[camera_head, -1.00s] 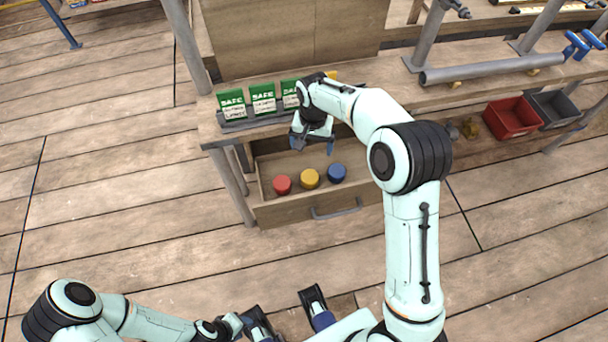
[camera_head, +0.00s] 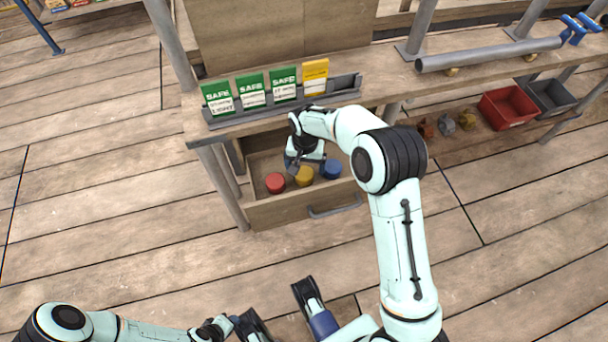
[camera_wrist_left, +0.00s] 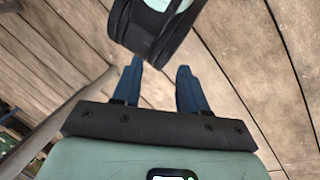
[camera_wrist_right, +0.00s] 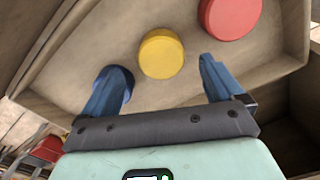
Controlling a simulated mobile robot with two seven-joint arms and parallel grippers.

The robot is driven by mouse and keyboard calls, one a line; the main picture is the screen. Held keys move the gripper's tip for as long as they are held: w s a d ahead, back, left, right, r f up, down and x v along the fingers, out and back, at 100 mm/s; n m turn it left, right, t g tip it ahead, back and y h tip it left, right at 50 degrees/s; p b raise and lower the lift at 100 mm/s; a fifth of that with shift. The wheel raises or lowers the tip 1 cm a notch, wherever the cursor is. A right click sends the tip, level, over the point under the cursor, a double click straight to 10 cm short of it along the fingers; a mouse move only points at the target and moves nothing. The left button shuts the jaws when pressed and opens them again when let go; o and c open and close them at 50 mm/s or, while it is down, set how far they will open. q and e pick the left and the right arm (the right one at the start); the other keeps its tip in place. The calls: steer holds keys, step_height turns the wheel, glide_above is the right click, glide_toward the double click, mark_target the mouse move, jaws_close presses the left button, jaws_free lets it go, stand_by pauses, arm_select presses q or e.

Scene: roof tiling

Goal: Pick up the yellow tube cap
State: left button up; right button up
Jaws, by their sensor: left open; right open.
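The yellow tube cap (camera_head: 304,176) sits in the open drawer (camera_head: 290,214), between a red cap (camera_head: 275,183) and a blue cap (camera_head: 331,169). In the right wrist view the yellow cap (camera_wrist_right: 161,54) lies just beyond and between my open right fingertips (camera_wrist_right: 158,75), apart from them. There the red cap (camera_wrist_right: 230,15) is at upper right, and the blue cap (camera_wrist_right: 122,78) is partly hidden behind the left finger. In the head view my right gripper (camera_head: 298,170) is over the drawer by the caps. My left gripper (camera_wrist_left: 160,75) is open and empty above the floor.
A bench edge with green SAFE cards (camera_head: 251,91) and a yellow card (camera_head: 315,76) in a rack stands behind the drawer. The drawer has a grey handle (camera_head: 335,207). A red bin (camera_head: 507,107) and grey bin (camera_head: 550,97) are at right.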

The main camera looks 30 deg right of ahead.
mark_target(304, 173)
step_height(304, 173, down, 4)
steer(key=shift+a+f+b, duration=0.15)
steer(key=shift+f+b, duration=0.1)
steer(key=shift+b, duration=0.3)
steer(key=shift+r, duration=0.1)
steer(key=c, duration=1.1)
arm_select(q)
steer(key=shift+w+a+f, duration=0.25)
steer(key=shift+w+f, duration=0.1)
steer(key=shift+w, duration=0.15)
steer(key=shift+w+a+f, duration=0.2)
steer(key=shift+w+f, duration=0.15)
steer(key=shift+w, duration=0.1)
steer(key=s+d+r+g+p, duration=0.1)
steer(key=s+d+r+p, duration=0.2)
steer(key=s, duration=0.4)
step_height(304, 173, up, 2)
steer(key=shift+r+g+h+p, duration=0.2)
steer(key=shift+g+h+p, duration=0.2)
steer(key=shift+p, duration=0.4)
arm_select(e)
step_height(304, 173, up, 20)
arm_select(q)
steer(key=shift+d, duration=0.1)
